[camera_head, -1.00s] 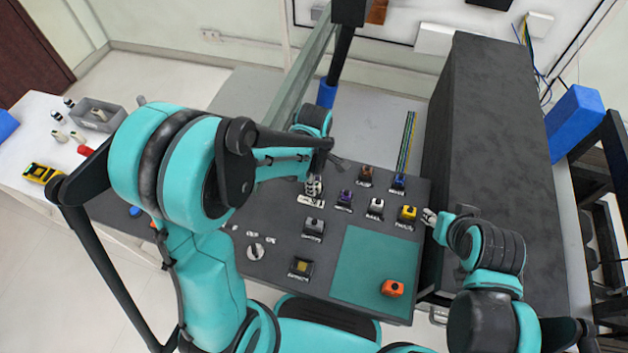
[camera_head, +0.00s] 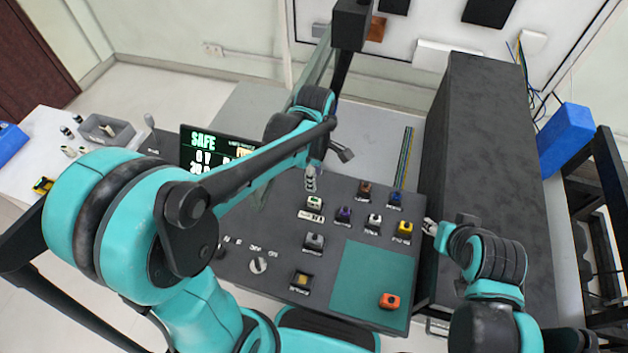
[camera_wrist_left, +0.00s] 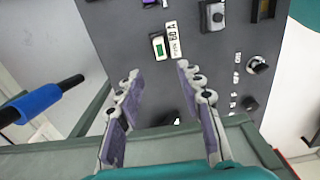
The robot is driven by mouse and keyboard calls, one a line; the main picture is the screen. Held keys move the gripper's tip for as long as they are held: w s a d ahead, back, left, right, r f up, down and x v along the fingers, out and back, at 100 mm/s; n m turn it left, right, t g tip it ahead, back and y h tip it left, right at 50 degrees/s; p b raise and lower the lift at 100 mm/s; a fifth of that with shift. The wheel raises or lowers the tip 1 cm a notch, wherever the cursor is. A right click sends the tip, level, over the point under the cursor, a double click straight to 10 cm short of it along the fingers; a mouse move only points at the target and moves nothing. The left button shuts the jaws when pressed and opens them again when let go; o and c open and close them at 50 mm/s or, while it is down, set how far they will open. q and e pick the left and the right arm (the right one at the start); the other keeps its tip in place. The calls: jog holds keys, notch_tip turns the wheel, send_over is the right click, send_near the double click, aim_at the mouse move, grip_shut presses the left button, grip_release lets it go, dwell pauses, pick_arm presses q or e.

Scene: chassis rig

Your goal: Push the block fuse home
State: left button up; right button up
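A small white block with a green face (camera_head: 314,202) sits in the dark panel (camera_head: 262,222) with a printed label in front of it. I take it to be the block fuse. It also shows in the left wrist view (camera_wrist_left: 159,46), just beyond the fingertips. How deep it sits cannot be told. My left gripper (camera_head: 310,178) is behind the block, apart from it. In the left wrist view my left gripper (camera_wrist_left: 159,70) is open, with nothing between its fingers. My right gripper (camera_head: 430,227) is at the panel's right edge, too small to read.
Brown (camera_head: 364,190), blue (camera_head: 394,200), purple (camera_head: 343,215), white (camera_head: 374,222) and yellow (camera_head: 403,231) modules stand close by. A rotary knob (camera_head: 258,265) is at left. An orange block (camera_head: 389,301) lies on the green mat (camera_head: 365,280). A display (camera_head: 205,150) reads SAFE, 0 V.

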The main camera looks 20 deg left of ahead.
pick_arm(q)
jog(key=s+a+r+m+t, duration=0.2)
jog(key=s+m, duration=0.3)
jog(key=m, duration=0.3)
jog(key=s+a+r+m+t, duration=0.2)
jog(key=s+r+m+t, duration=0.2)
jog(key=m, duration=0.5)
jog(key=shift+s+a+r+m+t, duration=0.3)
jog(key=shift+s+a+r+t, duration=0.1)
jog(key=shift+s+t, duration=0.2)
